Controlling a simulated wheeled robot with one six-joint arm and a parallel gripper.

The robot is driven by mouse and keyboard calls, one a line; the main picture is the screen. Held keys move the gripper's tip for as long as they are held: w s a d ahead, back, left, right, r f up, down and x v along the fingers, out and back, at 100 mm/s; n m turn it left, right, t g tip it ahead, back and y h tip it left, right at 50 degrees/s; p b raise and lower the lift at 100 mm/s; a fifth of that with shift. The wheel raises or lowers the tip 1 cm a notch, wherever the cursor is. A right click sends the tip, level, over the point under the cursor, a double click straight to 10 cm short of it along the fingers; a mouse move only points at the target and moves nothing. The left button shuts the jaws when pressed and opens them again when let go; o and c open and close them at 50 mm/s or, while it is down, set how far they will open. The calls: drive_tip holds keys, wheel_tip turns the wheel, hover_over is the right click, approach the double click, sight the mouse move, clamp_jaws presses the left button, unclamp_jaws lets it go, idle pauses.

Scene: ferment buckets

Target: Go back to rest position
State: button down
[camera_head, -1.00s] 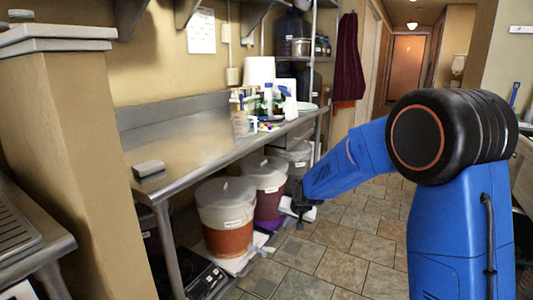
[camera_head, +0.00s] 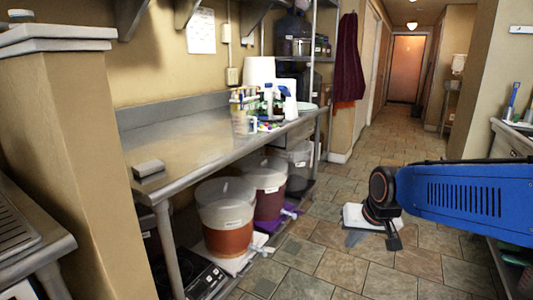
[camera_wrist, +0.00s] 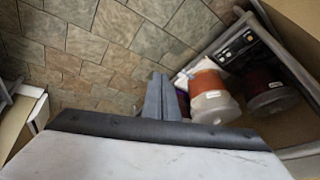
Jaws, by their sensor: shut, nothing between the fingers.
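My gripper (camera_head: 354,238) hangs over the tiled floor to the right of the table, clear of the buckets. In the wrist view its two grey fingers (camera_wrist: 160,97) lie together with nothing between them. The nearest bucket (camera_head: 226,220), with orange-red contents, stands under the steel table. A second bucket (camera_head: 264,188) with dark red contents stands behind it. A third, greyer bucket (camera_head: 299,166) is farther back. In the wrist view, the orange-red bucket (camera_wrist: 209,92) lies right of the fingers, apart from them.
The steel table (camera_head: 180,145) carries bottles (camera_head: 268,101), small items and a grey block (camera_head: 148,168). A black appliance (camera_head: 204,280) sits low at the front. A counter (camera_head: 515,130) stands at the right. The tiled floor (camera_head: 330,255) between is open.

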drive_tip(key=s+d, duration=0.3)
drive_tip(key=s, duration=0.7)
drive_tip(key=s+d+f+n+h, duration=0.1)
drive_tip(key=s+d, duration=0.1)
drive_tip(key=s, duration=0.8)
drive_tip(key=shift+s+d+f, duration=0.15)
drive_tip(key=shift+d, duration=0.25)
